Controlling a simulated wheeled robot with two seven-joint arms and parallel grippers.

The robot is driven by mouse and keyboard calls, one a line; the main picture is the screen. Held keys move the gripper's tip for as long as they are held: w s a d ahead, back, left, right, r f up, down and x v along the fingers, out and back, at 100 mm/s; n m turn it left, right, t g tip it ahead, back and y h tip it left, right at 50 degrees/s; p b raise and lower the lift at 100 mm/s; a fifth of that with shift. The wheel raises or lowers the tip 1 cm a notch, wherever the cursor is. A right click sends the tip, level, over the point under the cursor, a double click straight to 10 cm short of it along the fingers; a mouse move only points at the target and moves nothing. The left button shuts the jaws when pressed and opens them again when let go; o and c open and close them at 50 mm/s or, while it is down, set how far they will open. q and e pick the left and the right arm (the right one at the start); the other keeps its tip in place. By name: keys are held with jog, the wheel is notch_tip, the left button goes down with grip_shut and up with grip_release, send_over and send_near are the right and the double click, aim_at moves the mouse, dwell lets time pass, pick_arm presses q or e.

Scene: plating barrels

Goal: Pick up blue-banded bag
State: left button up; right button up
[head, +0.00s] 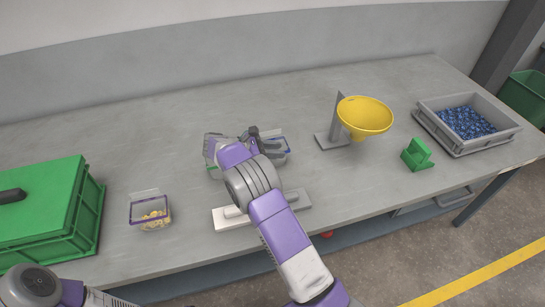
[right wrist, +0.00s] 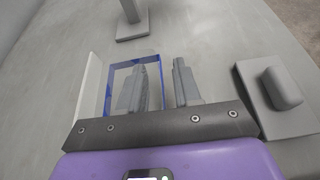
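The blue-banded bag (head: 287,152) is a clear open bag with a blue rim, standing mid-table and partly hidden by my right arm in the head view. In the right wrist view, the blue-banded bag (right wrist: 125,66) shows its rim around one finger of my right gripper (right wrist: 160,85). The other finger is outside, to the right of the rim, so one blue side lies between the fingers. The right gripper also shows in the head view (head: 260,134). Its fingers are apart; contact with the bag cannot be told. My left gripper is out of view.
A green-banded bag (head: 210,148) stands just left of my right gripper. A purple-banded bag (head: 151,211) with yellow pieces and a green crate (head: 45,205) are further left.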

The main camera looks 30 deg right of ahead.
grip_shut()
dwell(0.3)
